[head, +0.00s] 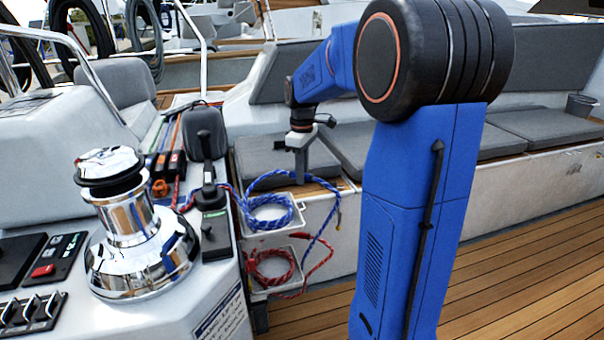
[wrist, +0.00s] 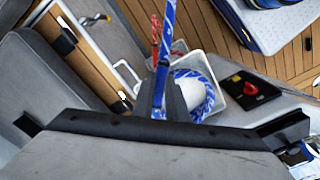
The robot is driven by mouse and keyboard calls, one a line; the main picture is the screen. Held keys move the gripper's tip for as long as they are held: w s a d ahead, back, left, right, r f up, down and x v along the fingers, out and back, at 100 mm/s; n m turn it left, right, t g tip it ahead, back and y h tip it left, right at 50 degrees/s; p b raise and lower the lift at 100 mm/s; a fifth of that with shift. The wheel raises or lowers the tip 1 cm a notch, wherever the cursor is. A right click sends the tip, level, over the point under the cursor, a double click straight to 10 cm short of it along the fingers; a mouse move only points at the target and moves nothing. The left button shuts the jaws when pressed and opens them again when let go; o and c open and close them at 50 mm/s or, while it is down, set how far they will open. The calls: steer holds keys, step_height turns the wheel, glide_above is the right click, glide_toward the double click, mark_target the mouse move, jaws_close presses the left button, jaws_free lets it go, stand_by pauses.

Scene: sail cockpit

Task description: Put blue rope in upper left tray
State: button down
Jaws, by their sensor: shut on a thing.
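The blue rope (head: 268,203) lies partly coiled in the upper white tray (head: 271,234), with a loop rising to my gripper and a tail hanging over the right side. In the wrist view the rope (wrist: 166,45) runs between the fingers, and its coil sits in the tray (wrist: 229,82). My gripper (head: 300,178) is above and slightly right of the tray, pointing down and shut on the blue rope. The exact grip point is small in the head view.
A red rope (head: 272,268) lies in the lower tray, partly hanging out. A chrome winch (head: 137,235) and a black lever (head: 208,150) stand on the console to the left. Grey bench cushions (head: 268,160) are behind my gripper. The teak deck (head: 530,270) at right is clear.

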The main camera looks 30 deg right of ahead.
steer(key=c, duration=1.2)
jaws_free()
steer(key=shift+r, duration=4.5)
steer(key=shift+s+a, duration=0.1)
